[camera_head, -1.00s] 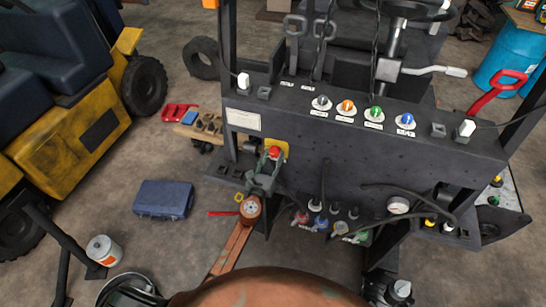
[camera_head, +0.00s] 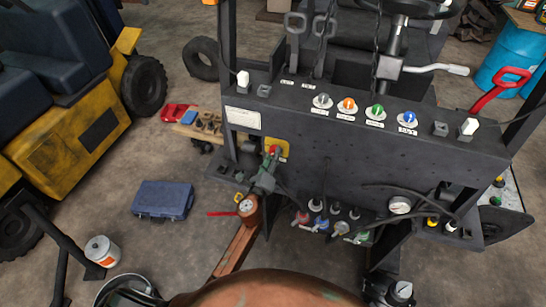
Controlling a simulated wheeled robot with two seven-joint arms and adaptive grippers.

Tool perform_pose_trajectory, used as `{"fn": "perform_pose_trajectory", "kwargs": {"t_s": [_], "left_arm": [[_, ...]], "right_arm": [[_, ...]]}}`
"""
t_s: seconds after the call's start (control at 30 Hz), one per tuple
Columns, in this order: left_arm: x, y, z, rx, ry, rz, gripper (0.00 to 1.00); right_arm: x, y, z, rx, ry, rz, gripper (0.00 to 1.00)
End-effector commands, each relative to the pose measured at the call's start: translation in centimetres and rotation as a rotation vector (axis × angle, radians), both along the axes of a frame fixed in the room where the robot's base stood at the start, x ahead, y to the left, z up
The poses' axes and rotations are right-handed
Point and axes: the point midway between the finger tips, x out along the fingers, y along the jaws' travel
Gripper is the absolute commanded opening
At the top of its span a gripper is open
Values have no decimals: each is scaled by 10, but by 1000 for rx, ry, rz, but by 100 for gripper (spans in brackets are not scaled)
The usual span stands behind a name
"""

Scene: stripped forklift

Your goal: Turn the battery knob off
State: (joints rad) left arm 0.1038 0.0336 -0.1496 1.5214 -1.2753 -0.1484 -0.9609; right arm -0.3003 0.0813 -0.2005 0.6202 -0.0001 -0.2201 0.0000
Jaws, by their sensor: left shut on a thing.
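The battery knob (camera_head: 275,149) is a small red knob on a yellow plate (camera_head: 284,145), on the left part of the dark forklift panel's front face. My left gripper (camera_head: 272,156) reaches up to it from below, at the end of my orange arm, and is shut on the knob. The gripper is turned so that it shows narrow, nearly edge-on. The fingers hide most of the knob, so its exact angle cannot be read. My right gripper is not in view.
Several coloured knobs (camera_head: 348,105) line the panel top (camera_head: 300,98), with white-tipped switches at both ends. Levers and hoses (camera_head: 338,222) sit below the panel, right of my arm. A blue case (camera_head: 163,199) and a white bucket (camera_head: 102,250) stand on the floor at left.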

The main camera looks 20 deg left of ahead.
Motion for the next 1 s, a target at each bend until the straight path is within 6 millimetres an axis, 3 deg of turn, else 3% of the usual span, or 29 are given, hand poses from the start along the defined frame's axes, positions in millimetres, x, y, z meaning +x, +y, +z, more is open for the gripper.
{"fn": "perform_pose_trajectory", "kwargs": {"t_s": [0.6, 1.0], "left_arm": [[0, -1, -2, -575, 21, 0, 13], [0, 0, -2, -817, 30, 1, 13]], "right_arm": [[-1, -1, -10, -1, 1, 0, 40], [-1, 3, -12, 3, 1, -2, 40]]}}
